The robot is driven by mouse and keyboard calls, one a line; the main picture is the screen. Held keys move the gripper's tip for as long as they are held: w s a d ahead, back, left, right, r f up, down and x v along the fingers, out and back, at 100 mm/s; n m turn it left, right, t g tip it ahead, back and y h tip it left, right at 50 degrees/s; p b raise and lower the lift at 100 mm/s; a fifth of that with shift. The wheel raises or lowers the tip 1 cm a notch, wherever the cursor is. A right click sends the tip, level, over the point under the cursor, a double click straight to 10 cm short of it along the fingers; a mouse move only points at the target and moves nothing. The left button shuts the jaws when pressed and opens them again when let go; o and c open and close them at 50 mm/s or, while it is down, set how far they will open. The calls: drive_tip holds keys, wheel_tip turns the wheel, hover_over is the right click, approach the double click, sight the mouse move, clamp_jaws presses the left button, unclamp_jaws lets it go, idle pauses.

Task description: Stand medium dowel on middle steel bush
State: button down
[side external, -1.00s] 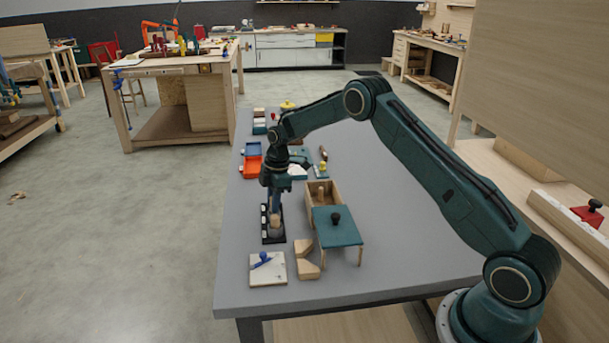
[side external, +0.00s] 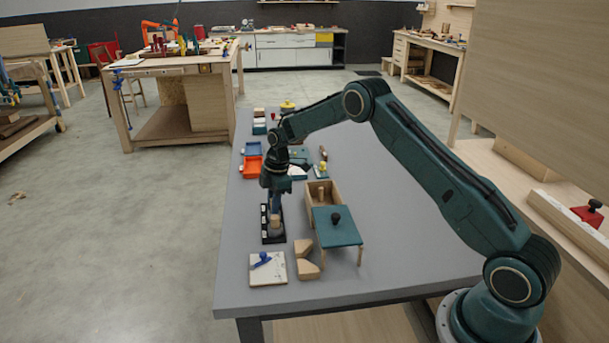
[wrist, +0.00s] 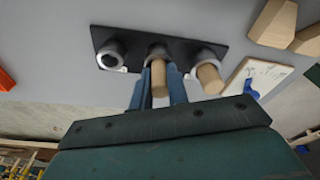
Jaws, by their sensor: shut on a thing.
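A black plate (side external: 272,241) lies near the left edge of the grey table. In the wrist view it bears three steel bushes in a row. The left bush (wrist: 112,54) is empty. A wooden dowel (wrist: 208,76) stands in the right bush (wrist: 207,56). My gripper (wrist: 159,88) is shut on another wooden dowel (wrist: 158,76), whose far end is at the middle bush (wrist: 155,51). I cannot tell whether it touches the bush. In the side view my gripper (side external: 273,205) points down over the plate, and the bushes are mostly hidden.
A white tile with a blue item (side external: 262,262) and wooden blocks (side external: 306,262) lie in front of the plate. A green-topped stool form (side external: 337,230) and an open wooden box (side external: 321,193) stand at right. Orange (side external: 252,167) and blue (side external: 253,149) trays lie behind. The table's right side is clear.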

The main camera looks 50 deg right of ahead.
drive_tip(key=shift+r, duration=0.75)
idle(0.3)
drive_tip(key=shift+f, duration=0.85)
idle(1.4)
drive_tip(key=c, duration=0.7)
unclamp_jaws()
drive_tip(key=shift+r, duration=0.2)
drive_tip(key=shift+r, duration=3.35)
drive_tip(key=shift+r, duration=0.1)
